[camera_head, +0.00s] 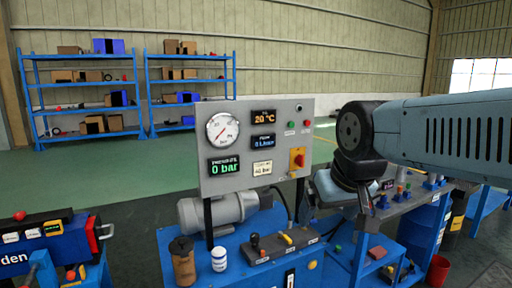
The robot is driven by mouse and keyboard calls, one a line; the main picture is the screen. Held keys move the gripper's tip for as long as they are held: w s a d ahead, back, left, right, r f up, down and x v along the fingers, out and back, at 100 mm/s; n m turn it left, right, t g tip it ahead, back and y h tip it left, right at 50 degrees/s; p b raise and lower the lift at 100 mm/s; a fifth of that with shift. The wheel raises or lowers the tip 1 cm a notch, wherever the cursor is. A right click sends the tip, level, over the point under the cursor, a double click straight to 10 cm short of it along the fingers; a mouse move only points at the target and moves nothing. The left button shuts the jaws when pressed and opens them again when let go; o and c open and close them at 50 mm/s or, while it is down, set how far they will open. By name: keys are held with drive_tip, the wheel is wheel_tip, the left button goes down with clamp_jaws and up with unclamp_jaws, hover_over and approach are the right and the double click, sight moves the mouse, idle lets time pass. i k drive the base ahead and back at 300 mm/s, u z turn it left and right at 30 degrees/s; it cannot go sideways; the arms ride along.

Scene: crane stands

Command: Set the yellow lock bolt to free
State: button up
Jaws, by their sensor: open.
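A small yellow piece (287,239) sits on a grey block (262,249) on the blue stand in the middle. It may be the yellow lock bolt, but it is too small to tell its shape or setting. The small labels on the block cannot be read. A round yellow knob (312,265) also shows on the stand's front. My arm comes in from the right and bends down and back beside the gauge panel.
The grey gauge panel (216,186) stands upright above the stand, with a yellow-and-red switch (297,158). A grey motor (219,209), a brown canister (182,262) and a white jar (219,259) are near it. A bench (410,202) is at right, a red bucket (437,270) beside it.

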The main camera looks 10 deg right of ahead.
sight(293, 174)
drive_tip(key=k, duration=1.3)
drive_tip(key=z, duration=0.25)
drive_tip(key=i, duration=1)
drive_tip(key=z, duration=0.4)
drive_tip(key=i, duration=0.7)
